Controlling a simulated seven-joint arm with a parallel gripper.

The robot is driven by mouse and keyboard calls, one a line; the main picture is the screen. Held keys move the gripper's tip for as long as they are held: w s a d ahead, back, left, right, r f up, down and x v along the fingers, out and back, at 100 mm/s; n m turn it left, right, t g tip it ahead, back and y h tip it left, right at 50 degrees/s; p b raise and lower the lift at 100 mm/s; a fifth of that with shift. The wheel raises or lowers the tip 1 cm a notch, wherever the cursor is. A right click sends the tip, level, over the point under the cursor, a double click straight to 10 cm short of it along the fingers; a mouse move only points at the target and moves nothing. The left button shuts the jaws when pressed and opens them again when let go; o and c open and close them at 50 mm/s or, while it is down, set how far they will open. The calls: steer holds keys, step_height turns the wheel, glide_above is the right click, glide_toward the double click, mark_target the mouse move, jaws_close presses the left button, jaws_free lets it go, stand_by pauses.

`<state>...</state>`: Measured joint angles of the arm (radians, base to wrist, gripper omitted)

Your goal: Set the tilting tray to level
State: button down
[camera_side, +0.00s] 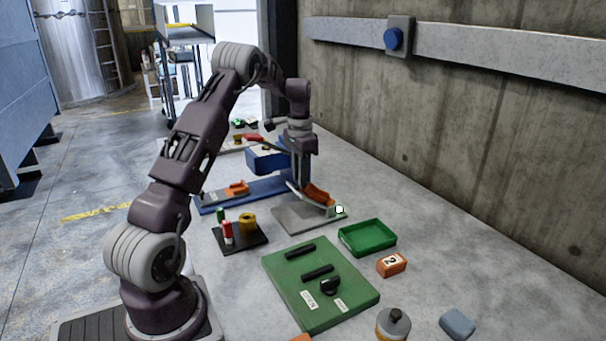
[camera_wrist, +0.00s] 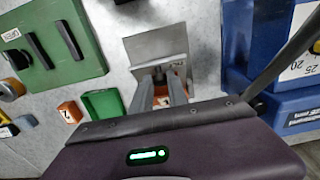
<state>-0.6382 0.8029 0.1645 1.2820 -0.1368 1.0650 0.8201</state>
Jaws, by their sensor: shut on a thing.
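An orange tray-like piece (camera_side: 319,195) stands at a slant over a grey base plate (camera_side: 290,218) in the side view; I take it for the tilting tray. A small white-and-green piece (camera_side: 339,210) is beside its lower right end. My gripper (camera_side: 301,193) points down at the orange piece's left side and is shut on it. In the wrist view my two fingers (camera_wrist: 161,80) reach toward the grey plate (camera_wrist: 155,45), with orange showing around them. The fingers hide most of the grip, so the exact tilt cannot be read.
A green tray (camera_side: 367,238) and an orange block marked 2 (camera_side: 391,264) lie in front right. A green panel (camera_side: 320,285) with black handles and a knob is nearer. A blue press-like fixture (camera_side: 265,160) stands close behind my gripper. A dark tray (camera_side: 240,238) holds small cylinders.

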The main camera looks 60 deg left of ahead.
steer(key=shift+s+f, duration=2.25)
steer(key=shift+f, duration=0.2)
steer(key=shift+s+f, duration=0.35)
steer(key=shift+f, duration=0.6)
steer(key=c, duration=2.1)
jaws_free()
steer(key=o, duration=0.8)
steer(key=shift+w, duration=0.2)
steer(key=shift+r, duration=0.2)
